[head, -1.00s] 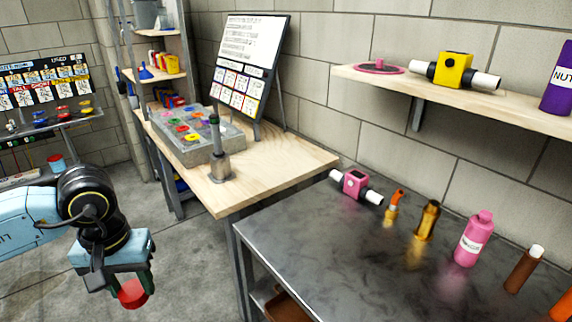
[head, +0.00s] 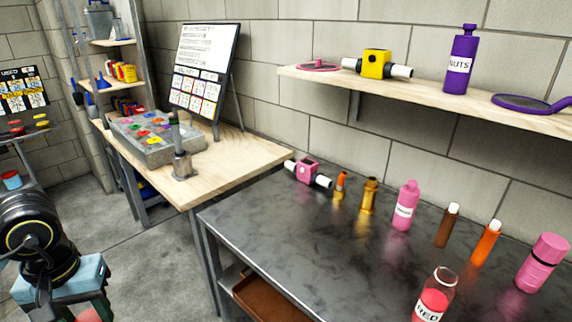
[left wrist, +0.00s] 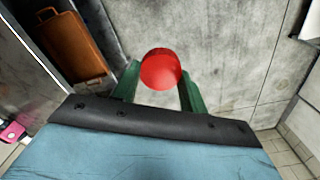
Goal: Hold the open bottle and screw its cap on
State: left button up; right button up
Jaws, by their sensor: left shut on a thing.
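A clear bottle (head: 434,299) with red contents and a white label stands upright on the dark metal table, cut off by the lower edge of the head view. Its top looks open, with no cap on it. My left gripper (left wrist: 157,85) is shut on a round red cap (left wrist: 161,68), held between its green fingers over the floor, left of the table. My right gripper is not in view.
The dark metal table (head: 290,232) holds a pink device (head: 307,172), a gold bottle (head: 369,196), a pink bottle (head: 405,206) and several other bottles along its back. A wooden bench (head: 235,158) stands left of it. The table's front left is clear.

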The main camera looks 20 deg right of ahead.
aim_at(438, 292)
jog(key=k, duration=0.4)
jog(key=z, duration=1.4)
